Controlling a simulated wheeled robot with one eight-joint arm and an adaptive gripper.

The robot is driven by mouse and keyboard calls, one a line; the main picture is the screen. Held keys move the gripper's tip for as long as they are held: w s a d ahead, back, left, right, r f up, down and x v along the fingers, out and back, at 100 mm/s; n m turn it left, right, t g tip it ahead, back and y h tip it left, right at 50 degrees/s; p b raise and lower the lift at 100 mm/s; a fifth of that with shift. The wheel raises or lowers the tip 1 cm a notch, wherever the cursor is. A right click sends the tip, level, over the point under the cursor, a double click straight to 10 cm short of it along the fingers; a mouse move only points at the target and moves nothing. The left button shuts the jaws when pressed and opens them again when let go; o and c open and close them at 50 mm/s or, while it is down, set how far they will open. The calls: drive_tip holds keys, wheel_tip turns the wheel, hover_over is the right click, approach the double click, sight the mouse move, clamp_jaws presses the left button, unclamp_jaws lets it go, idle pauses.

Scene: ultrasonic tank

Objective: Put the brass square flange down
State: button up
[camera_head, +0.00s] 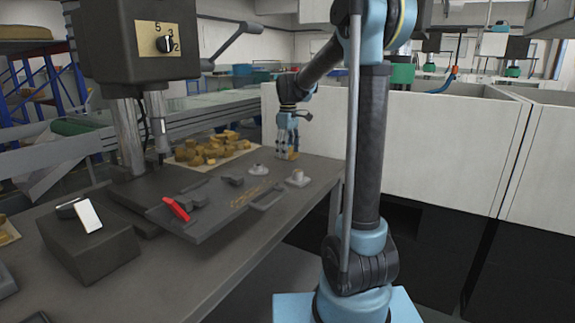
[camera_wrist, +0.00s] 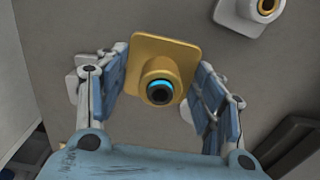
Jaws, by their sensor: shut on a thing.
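The brass square flange (camera_wrist: 160,50) is between the two blue fingers of my gripper (camera_wrist: 162,68) in the wrist view. It has a square plate with rounded corners and a round hub; a blue ring shows inside the dark bore. My gripper (camera_head: 287,137) is shut on it. In the head view the flange (camera_head: 292,154) shows as a small yellow patch between the fingertips, at the far end of the grey table (camera_head: 217,268). It is close to the table top; I cannot tell whether it touches.
A grey square flange (camera_head: 298,178) stands on the table nearer than my gripper, with a round grey flange (camera_head: 259,170) left of it. A tray of brass pieces (camera_head: 212,149) lies to the left. A pale wall panel (camera_head: 425,143) rises close behind the table's right edge.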

sight(288, 169)
drive_tip(key=shift+f, duration=2.55)
drive_tip(key=o, duration=1.7)
